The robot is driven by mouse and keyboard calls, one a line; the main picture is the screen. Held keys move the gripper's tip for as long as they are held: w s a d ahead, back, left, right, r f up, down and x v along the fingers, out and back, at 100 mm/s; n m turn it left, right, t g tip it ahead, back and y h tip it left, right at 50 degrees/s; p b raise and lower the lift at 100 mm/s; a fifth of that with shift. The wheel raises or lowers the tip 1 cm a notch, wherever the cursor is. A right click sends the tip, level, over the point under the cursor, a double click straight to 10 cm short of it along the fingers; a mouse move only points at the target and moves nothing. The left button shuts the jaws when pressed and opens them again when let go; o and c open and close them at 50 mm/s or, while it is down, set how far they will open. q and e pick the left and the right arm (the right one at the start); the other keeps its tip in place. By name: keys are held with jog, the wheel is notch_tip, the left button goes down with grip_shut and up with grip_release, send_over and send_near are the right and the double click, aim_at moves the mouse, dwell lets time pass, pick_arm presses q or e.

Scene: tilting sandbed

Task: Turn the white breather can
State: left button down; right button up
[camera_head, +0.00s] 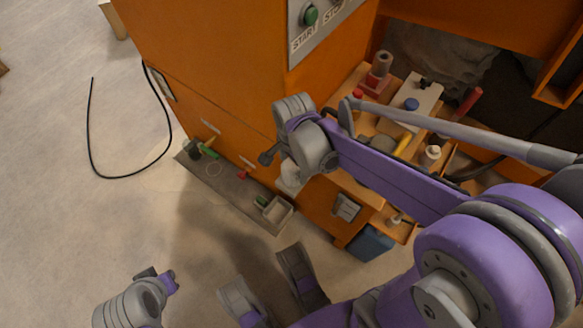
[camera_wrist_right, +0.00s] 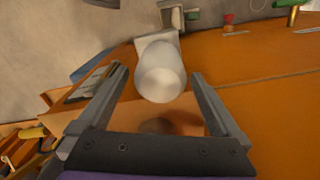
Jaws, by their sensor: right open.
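The white breather can (camera_wrist_right: 160,78) is a pale, rounded cylinder standing out from the orange machine. In the right wrist view it sits between the two fingers of my right gripper (camera_wrist_right: 158,72), with gaps visible on both sides. The gripper is open, and I see no contact. In the head view the can (camera_head: 289,178) shows just below the right gripper (camera_head: 281,161), partly hidden by it.
The orange machine (camera_head: 215,60) carries a green start button (camera_head: 311,15). A grey tray (camera_head: 225,188) with small items lies at its foot. A bench of bottles and parts stands behind my right arm. A black cable (camera_head: 91,140) loops on open floor at left.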

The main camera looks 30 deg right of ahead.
jog(key=shift+f, duration=0.95)
jog(key=shift+c, duration=0.3)
jog(key=c, duration=1.2)
